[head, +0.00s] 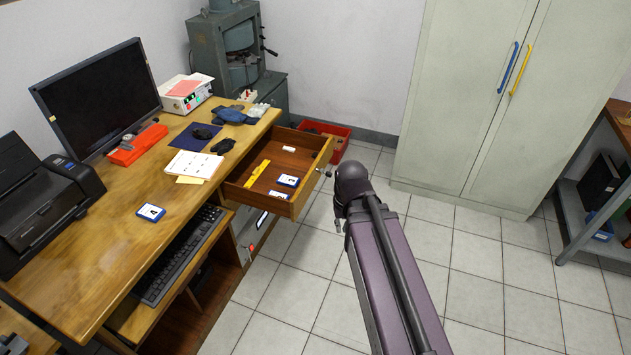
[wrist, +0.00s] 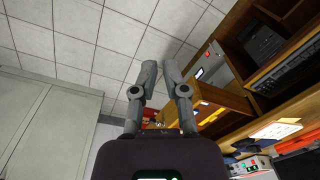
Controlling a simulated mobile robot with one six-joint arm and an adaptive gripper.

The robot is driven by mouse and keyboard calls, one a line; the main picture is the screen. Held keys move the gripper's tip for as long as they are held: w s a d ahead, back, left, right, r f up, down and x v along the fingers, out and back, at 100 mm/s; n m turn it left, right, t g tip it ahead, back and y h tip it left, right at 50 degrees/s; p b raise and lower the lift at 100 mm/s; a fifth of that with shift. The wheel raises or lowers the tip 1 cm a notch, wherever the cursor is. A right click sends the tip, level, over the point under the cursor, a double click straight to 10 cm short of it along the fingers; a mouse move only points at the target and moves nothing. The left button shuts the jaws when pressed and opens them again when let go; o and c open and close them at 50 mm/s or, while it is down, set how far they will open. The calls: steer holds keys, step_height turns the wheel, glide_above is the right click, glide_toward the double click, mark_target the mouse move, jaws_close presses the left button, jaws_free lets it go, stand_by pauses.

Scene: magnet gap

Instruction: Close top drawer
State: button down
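The top drawer (head: 300,199) of the wooden desk is pulled out in the head view. It holds a yellow item, blue-edged cards and a small white label. Its front panel (head: 319,168) faces right and carries a small dark knob (head: 325,173). My gripper (head: 338,226) hangs just right of the drawer front, partly hidden by my own wrist; I cannot tell whether it touches anything. In the wrist view my two gripper fingers (wrist: 160,68) lie close together with only a thin gap and nothing between them. Orange drawer wood (wrist: 228,101) shows to their right.
The desk top (head: 112,200) holds a monitor (head: 98,95), a printer (head: 45,205) and papers. A red bin (head: 336,148) stands behind the drawer. A pale cabinet (head: 490,110) stands at the back right. Tiled floor (head: 480,275) is clear right of the drawer.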

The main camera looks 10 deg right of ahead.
mark_target(310, 178)
steer(key=w+a+f+m+t+y+b, duration=0.1)
steer(key=w+f+m+t+y+b, duration=0.15)
steer(key=w+f+y+b, duration=0.95)
steer(key=w+d+f+m+t+y+b, duration=0.1)
steer(key=w+d+f+t+b, duration=0.1)
steer(key=w+b, duration=0.4)
steer(key=w+d+f+m+t+y+b, duration=0.1)
steer(key=w+d+b, duration=0.4)
steer(key=b, duration=0.5)
steer(key=w+d+f+m+t+y+b, duration=0.1)
steer(key=w+d+f+t+b, duration=0.2)
steer(key=w+b, duration=0.5)
steer(key=shift+w+d, duration=0.3)
steer(key=shift+d, duration=0.45)
steer(key=shift+a+t, duration=0.15)
steer(key=shift+t, duration=0.1)
steer(key=x, duration=1.4)
steer(key=shift+w, duration=0.1)
